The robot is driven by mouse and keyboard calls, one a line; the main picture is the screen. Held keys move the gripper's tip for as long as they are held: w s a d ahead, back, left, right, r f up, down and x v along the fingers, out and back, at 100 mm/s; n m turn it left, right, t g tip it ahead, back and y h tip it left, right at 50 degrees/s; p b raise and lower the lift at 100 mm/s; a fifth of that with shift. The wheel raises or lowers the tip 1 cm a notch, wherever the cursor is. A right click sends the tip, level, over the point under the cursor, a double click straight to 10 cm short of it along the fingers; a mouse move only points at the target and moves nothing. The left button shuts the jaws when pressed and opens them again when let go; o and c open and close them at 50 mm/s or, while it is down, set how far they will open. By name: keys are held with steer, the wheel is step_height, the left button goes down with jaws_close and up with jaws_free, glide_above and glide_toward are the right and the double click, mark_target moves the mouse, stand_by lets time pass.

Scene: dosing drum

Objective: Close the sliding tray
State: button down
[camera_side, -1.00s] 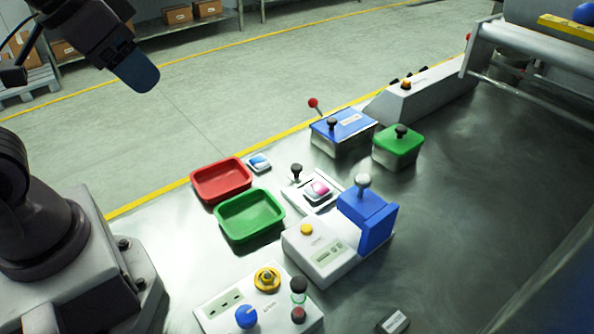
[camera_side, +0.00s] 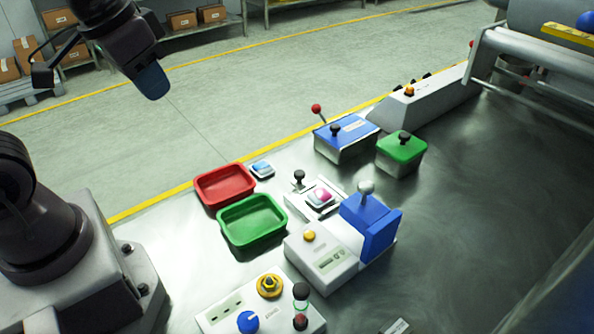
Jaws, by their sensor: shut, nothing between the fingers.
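The sliding tray (camera_side: 331,187) is a flat white plate with a black knob (camera_side: 299,176) at its far left end. It sticks out beside a white device with a blue block (camera_side: 372,222), and a small pink-and-white piece (camera_side: 321,196) sits on it. How far the tray is out cannot be told exactly. My gripper (camera_side: 152,83) has blue fingertips pressed together and hangs empty at upper left. It is high above and well apart from the tray, touching nothing.
A red bin (camera_side: 225,168) and a green bin (camera_side: 281,224) stand left of the tray. A blue box (camera_side: 345,145) with a red-tipped lever and a green-lidded box (camera_side: 402,162) stand behind it. A control panel (camera_side: 222,324) is at the front. The bench at right is clear.

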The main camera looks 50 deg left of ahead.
mark_target(324, 203)
steer(key=w+a+f+n+g+h, duration=0.1)
steer(key=w+a+f+n+h, duration=0.2)
steer(key=w+a+f+n, duration=0.35)
steer(key=w+a+f+n+g+h, duration=0.1)
steer(key=w+a+f+n+h, duration=0.15)
steer(key=w+f+n, duration=0.55)
steer(key=w+a+f+n+g+h, duration=0.1)
steer(key=w+a+f+n+h, duration=0.35)
steer(key=w, duration=0.45)
steer(key=shift+y, duration=0.9)
steer(key=x, duration=0.6)
steer(key=a+x, duration=0.1)
steer(key=x, duration=0.3)
steer(key=shift+d+f, duration=0.1)
steer(key=shift+f, duration=0.4)
steer(key=d, duration=0.2)
steer(key=d+f, duration=0.1)
steer(key=shift+w+d, duration=0.2)
steer(key=shift+w, duration=0.15)
steer(key=shift+w+d+f, duration=0.1)
steer(key=shift+d, duration=0.35)
steer(key=d, duration=1.2)
steer(key=shift+d, duration=0.3)
